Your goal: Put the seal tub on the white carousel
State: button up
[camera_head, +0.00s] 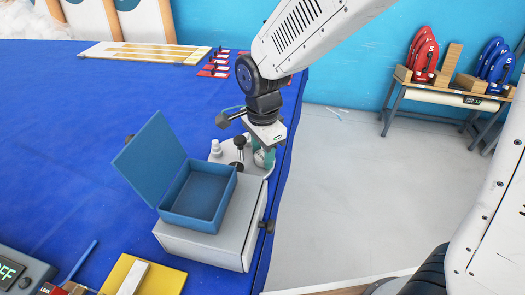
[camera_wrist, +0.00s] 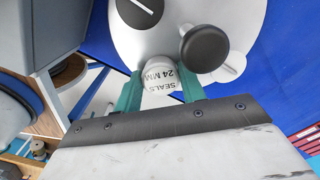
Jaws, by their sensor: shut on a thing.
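The white seal tub (camera_wrist: 159,80), with a lid marked "SEALS 24 MM", sits between the two green fingers of my gripper (camera_wrist: 160,92) in the wrist view. My gripper is shut on it. In the head view my gripper (camera_head: 264,158) is at the right side of the white carousel (camera_head: 257,170), and the tub is mostly hidden there. The carousel (camera_wrist: 190,14) is a round white disc with black-knobbed parts on it. The tub overlaps the disc's near edge in the wrist view; I cannot tell whether it touches the disc.
An open blue box (camera_head: 199,198) stands on a white case (camera_head: 209,242) in front of the carousel. A black knob (camera_wrist: 204,47) rises close to the tub. The blue table (camera_head: 75,130) is clear on the left.

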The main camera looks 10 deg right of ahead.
jog(key=o, duration=1)
jog(key=shift+f, duration=0.1)
jog(key=shift+c, duration=0.2)
notch_tip(320, 180, up, 12)
jog(key=shift+r, duration=0.2)
jog(key=s+d+r+n, duration=0.4)
jog(key=s+d+n, duration=0.3)
jog(key=d, duration=0.6)
jog(key=s+d+n, duration=0.3)
jog(key=s+d, duration=0.1)
jog(key=s, duration=0.2)
jog(key=s+d+f+n+t, duration=0.1)
jog(key=s+d+n, duration=0.2)
jog(key=s, duration=0.3)
jog(key=shift+s+d+f, duration=0.25)
jog(key=shift+s+d, duration=0.05)
jog(key=shift+d, duration=0.1)
